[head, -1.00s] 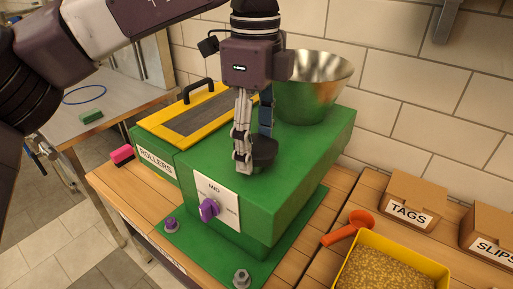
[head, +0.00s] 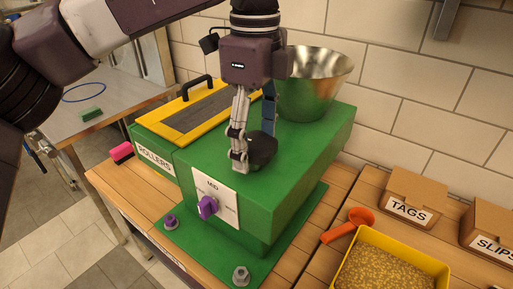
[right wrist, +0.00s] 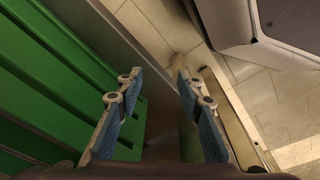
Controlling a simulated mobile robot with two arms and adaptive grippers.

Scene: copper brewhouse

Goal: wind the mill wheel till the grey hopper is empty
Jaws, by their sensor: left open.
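The green mill (head: 310,165) stands on a wooden bench, with a metal hopper bowl (head: 312,85) on its top. The visible inner wall of the bowl is bare and shiny; its bottom is hidden. A dark round knob-like piece (head: 262,152) sits over the mill's top; any wheel it belongs to is hard to make out. My left gripper (head: 254,145) points down there, open, its fingers at either side of the dark piece. I cannot tell whether they touch it. My right gripper (right wrist: 153,95) is open and empty in the right wrist view.
A purple dial (head: 207,207) is on the mill's front. A yellow-framed roller cover (head: 160,118) with a black handle is at left. At right are a yellow grain bin (head: 365,235), an orange scoop (head: 347,225) and a TAGS box (head: 410,197). Tiled wall behind.

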